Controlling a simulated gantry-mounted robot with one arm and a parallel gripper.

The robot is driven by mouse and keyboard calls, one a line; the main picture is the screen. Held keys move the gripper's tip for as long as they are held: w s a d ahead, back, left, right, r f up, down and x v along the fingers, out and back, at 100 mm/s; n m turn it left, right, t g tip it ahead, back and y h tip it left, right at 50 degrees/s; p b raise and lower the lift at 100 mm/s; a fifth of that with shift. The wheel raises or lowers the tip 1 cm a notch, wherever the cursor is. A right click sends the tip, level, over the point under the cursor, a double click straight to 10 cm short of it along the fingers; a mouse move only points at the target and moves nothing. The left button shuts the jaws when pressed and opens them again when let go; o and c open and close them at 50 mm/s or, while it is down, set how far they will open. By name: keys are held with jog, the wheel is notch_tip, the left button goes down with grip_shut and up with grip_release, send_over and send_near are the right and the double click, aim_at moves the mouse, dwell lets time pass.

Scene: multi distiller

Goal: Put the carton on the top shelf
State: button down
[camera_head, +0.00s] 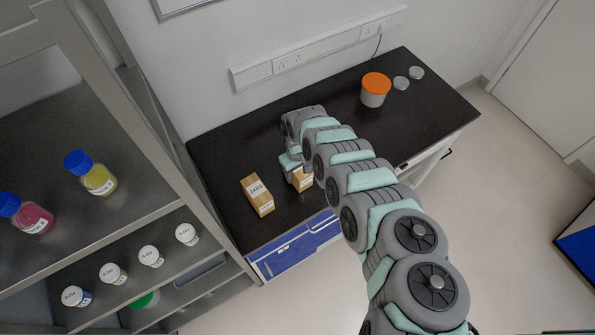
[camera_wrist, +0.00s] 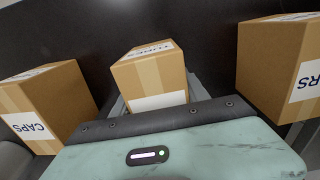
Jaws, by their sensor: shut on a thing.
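A small brown carton labelled TUBES (camera_wrist: 150,72) is in the middle of the wrist view, between the fingers of my gripper (camera_wrist: 157,98), which is shut on it. In the head view my gripper (camera_head: 292,168) is low over the dark bench, and a brown carton (camera_head: 303,181) shows there, partly hidden by my arm. The steel shelf unit stands at left; its upper visible board (camera_head: 120,205) bears a yellow bottle (camera_head: 98,178) and a magenta bottle (camera_head: 32,216), both blue-capped.
A JARS carton (camera_head: 257,196) stands left of my gripper on the bench (camera_head: 225,150); in the wrist view a CAPS carton (camera_wrist: 45,105) is at left. An orange-lidded tub (camera_head: 374,90) stands at the bench's back right. White-lidded containers (camera_head: 150,257) fill part of the lower shelf.

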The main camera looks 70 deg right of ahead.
jog(key=shift+f, duration=0.1)
jog(key=shift+f, duration=0.15)
jog(key=c, duration=0.6)
grip_release()
jog(key=shift+b, duration=0.35)
notch_tip(320, 180, up, 3)
jog(key=shift+r, duration=0.1)
jog(key=shift+o, duration=0.6)
jog(key=shift+w+a+r, duration=0.1)
jog(key=shift+r, duration=1.85)
jog(key=shift+w+a+r, duration=0.1)
jog(key=shift+r, duration=1.8)
